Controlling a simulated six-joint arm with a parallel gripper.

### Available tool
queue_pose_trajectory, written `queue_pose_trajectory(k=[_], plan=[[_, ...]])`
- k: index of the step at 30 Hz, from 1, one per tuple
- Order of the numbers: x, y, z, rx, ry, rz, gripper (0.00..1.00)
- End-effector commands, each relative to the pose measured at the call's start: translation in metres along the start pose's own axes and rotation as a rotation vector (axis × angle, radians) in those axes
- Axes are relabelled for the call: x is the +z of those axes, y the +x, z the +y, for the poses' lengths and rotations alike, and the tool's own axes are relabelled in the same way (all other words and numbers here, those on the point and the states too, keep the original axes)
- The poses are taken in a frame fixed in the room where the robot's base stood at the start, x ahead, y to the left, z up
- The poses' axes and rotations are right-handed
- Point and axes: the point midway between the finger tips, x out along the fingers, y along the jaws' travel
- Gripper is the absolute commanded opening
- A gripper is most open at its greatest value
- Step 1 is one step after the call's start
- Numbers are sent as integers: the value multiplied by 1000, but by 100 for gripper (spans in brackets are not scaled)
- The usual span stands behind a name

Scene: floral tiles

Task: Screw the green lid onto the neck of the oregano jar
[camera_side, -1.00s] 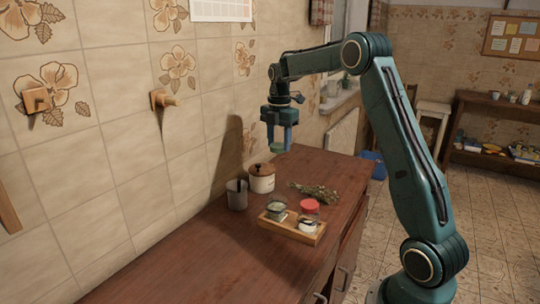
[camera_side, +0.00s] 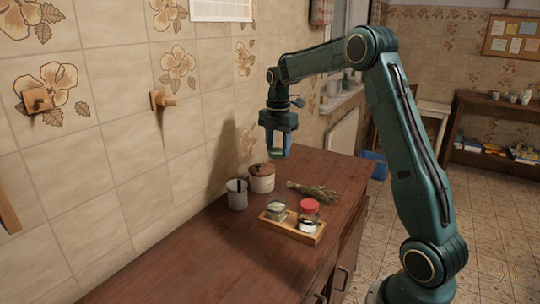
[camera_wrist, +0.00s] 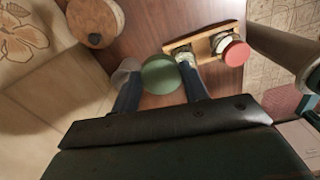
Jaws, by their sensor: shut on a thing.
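My gripper (camera_side: 279,154) is shut on the green lid (camera_wrist: 161,75) and holds it in the air above the counter. In the wrist view the lid lies between my two blue fingers. The open glass jar (camera_side: 277,208) stands upright at the left end of a wooden tray (camera_side: 291,233), below and apart from the lid. It holds greenish contents, and I take it for the oregano jar. In the wrist view it also shows (camera_wrist: 184,56), partly hidden behind the right finger and the lid.
A red-lidded jar (camera_side: 309,208) stands beside the open jar on the tray. A crock with a wooden lid (camera_side: 262,181), a grey mug (camera_side: 237,196) and a herb bunch (camera_side: 313,191) stand or lie nearby. The tiled wall (camera_side: 150,170) borders the counter. The near counter is clear.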

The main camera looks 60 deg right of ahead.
Motion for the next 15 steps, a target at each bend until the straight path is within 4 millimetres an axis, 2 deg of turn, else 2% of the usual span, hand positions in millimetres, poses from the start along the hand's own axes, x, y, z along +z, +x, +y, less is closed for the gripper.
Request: queue_pose_trajectory(k=[9, 15], plan=[[-40, 14, -29, -2, 40, 1, 23], [-55, 20, -42, 0, 59, 0, 23]])
